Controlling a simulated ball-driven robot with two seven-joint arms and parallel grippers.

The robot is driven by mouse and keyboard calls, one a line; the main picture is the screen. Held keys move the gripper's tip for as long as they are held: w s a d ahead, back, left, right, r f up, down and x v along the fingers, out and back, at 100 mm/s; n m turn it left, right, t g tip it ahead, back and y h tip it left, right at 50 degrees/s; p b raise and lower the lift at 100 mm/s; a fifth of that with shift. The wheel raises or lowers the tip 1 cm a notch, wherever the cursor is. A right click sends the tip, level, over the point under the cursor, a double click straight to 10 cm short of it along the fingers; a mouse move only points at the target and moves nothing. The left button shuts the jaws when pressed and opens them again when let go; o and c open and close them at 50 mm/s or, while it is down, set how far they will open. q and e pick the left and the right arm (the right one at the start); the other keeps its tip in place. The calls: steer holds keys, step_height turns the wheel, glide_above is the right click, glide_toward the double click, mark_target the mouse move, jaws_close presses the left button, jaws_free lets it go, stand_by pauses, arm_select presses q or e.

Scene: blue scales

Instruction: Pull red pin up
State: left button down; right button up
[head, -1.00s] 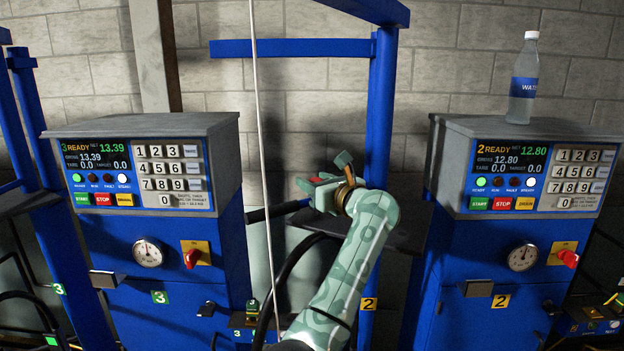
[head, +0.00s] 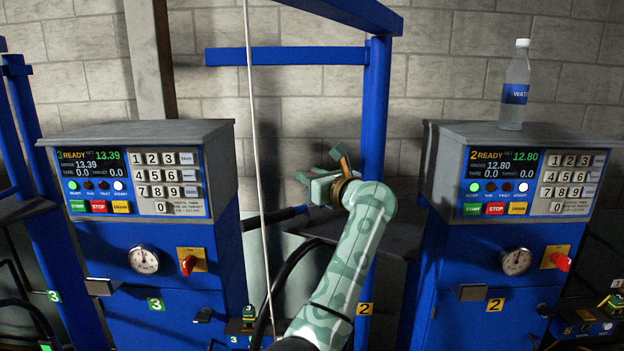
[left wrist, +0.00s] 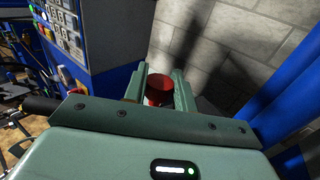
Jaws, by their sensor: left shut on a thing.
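My left gripper (head: 318,186) is in the middle of the head view, in front of the grey block wall and just above the end of a black bar. In the left wrist view, a red round-topped pin (left wrist: 158,88) sits between the two green fingers of my left gripper (left wrist: 160,80). The fingers are shut on it. The pin's lower part is hidden by the gripper body, so I cannot tell whether it still sits in anything. In the head view the pin is hidden or too small to make out. My right gripper is not in view.
Blue scale cabinets with keypads stand left (head: 140,200) and right (head: 520,200) of my arm. A blue post (head: 378,110) rises close behind the gripper. A pale cord (head: 254,130) hangs left of it. A water bottle (head: 516,85) stands on the right cabinet.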

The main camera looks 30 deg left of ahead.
arm_select(q)
steer(key=c, duration=1.1)
jaws_free()
steer(key=shift+r, duration=0.3)
steer(key=shift+f, duration=0.1)
steer(key=b+v, duration=0.2)
steer(key=v, duration=1.4)
steer(key=shift+w+d+b, duration=0.1)
steer(key=shift+d+b, duration=0.1)
steer(key=shift+b, duration=0.1)
